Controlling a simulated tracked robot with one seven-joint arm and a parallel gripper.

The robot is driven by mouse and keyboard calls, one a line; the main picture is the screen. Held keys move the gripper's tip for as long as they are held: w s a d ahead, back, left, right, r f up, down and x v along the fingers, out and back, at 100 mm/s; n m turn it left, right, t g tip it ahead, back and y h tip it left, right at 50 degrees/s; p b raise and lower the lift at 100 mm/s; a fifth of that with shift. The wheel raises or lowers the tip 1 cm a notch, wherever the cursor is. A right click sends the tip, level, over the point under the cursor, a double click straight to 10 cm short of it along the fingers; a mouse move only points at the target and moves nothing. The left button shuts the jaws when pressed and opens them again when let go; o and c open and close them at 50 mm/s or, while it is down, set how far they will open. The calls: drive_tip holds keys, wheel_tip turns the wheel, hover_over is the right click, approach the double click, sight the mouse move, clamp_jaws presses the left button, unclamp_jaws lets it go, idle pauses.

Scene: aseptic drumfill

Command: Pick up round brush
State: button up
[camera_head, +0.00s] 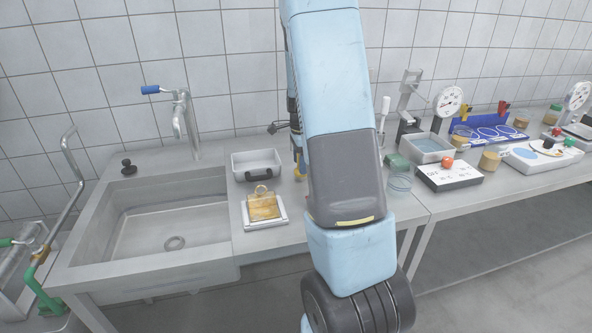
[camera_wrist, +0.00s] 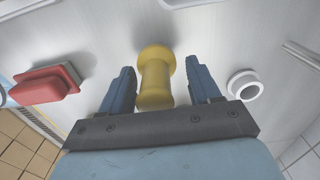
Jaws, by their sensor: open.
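A yellow spool-shaped thing (camera_wrist: 155,76), wide at both ends and narrow in the middle, shows in the wrist view; it may be the round brush, but no bristles can be seen. My gripper (camera_wrist: 160,68) is open, with one dark blue finger on each side of the yellow thing and a visible gap to each.
In the wrist view a red block (camera_wrist: 42,86) lies left and a white ring (camera_wrist: 244,86) right. In the head view a sink (camera_head: 165,222), a grey tray (camera_head: 256,165) and a white stand with a tan piece (camera_head: 278,216) are left; scales and dishes stand right.

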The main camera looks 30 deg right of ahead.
drive_tip(key=c, duration=1.1)
